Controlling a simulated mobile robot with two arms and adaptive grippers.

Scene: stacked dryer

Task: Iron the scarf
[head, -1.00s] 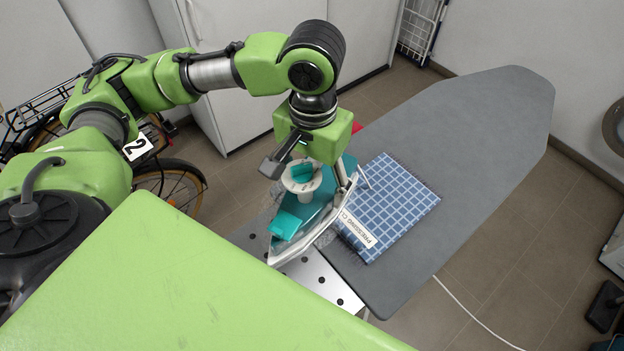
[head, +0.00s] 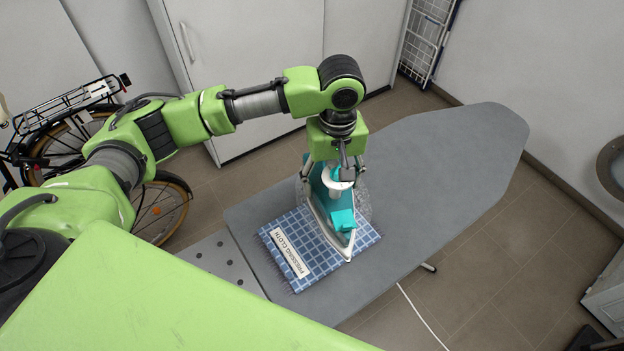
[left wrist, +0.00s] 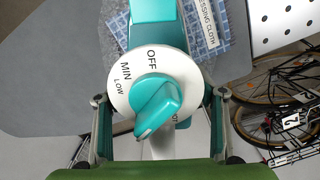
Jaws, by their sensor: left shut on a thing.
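My left gripper (head: 334,172) is shut on the teal and white iron (head: 341,220). In the head view the iron is over the right part of a blue checked cloth (head: 322,258), labelled "PRESSING CLOTH". I cannot tell whether its sole touches the cloth. A pale grey, finely patterned patch (head: 363,203) shows beside the iron; it may be the scarf, mostly hidden. In the left wrist view, the gripper's fingers (left wrist: 158,100) flank the iron's white dial (left wrist: 122,72), marked OFF, MIN and LOW. My right gripper is not in view.
The grey ironing board (head: 440,165) has clear room to the right and back. A perforated metal rest (head: 222,262) adjoins its left end. A bicycle (head: 150,205) stands at left, a white cabinet (head: 245,75) behind. A pale cord (head: 422,318) lies on the floor.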

